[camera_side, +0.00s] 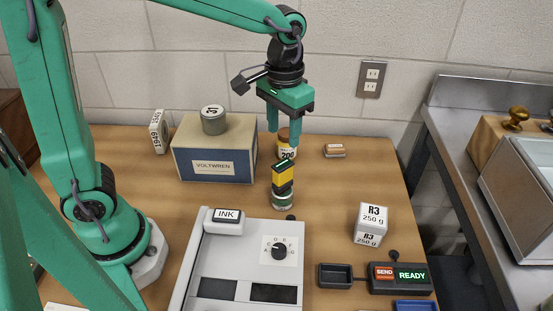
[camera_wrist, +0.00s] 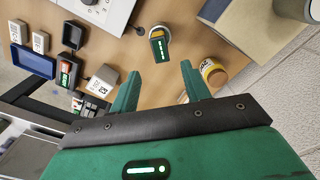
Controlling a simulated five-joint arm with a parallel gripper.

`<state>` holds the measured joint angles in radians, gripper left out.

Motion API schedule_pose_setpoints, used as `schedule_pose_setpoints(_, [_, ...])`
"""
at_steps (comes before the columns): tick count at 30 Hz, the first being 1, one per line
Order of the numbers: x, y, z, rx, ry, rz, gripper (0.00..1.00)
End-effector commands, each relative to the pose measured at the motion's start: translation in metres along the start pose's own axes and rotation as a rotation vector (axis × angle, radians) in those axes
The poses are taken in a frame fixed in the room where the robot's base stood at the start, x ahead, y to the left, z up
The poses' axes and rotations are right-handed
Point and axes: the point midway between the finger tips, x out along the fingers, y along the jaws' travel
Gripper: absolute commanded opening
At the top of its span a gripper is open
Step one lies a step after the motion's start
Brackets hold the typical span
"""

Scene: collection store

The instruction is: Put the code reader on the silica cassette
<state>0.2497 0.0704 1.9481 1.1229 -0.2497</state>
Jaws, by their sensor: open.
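The code reader appears to be the upright black and yellow device (camera_side: 283,176) on a round green and pale foot, on the table below my gripper (camera_side: 283,138). In the wrist view the reader (camera_wrist: 160,46) shows a dark top with green lights, just beyond and between my fingertips (camera_wrist: 161,70). My gripper is open, points down and holds nothing. A small orange and grey block with a pale label (camera_side: 334,150), at the back right of the table, looks like the silica cassette; its label is too small to read. I cannot make it out in the wrist view.
An amber jar (camera_side: 284,151) stands close behind the reader. The Voltwren box (camera_side: 214,165) carries a grey weight (camera_side: 213,120) at left. A pale instrument (camera_side: 245,262), an R3 box (camera_side: 370,224) and a READY box (camera_side: 401,277) stand in front. Table between jar and R3 box is clear.

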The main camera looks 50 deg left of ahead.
Motion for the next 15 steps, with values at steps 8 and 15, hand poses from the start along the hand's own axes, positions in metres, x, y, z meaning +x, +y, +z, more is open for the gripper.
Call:
schedule_pose_setpoints(8, [-0.001, -0.001, 0.001, 0.0, 0.004, 0.001, 0.47])
schedule_pose_setpoints(15, [-0.013, -0.013, 0.013, -0.003, 0.051, 0.012, 0.47])
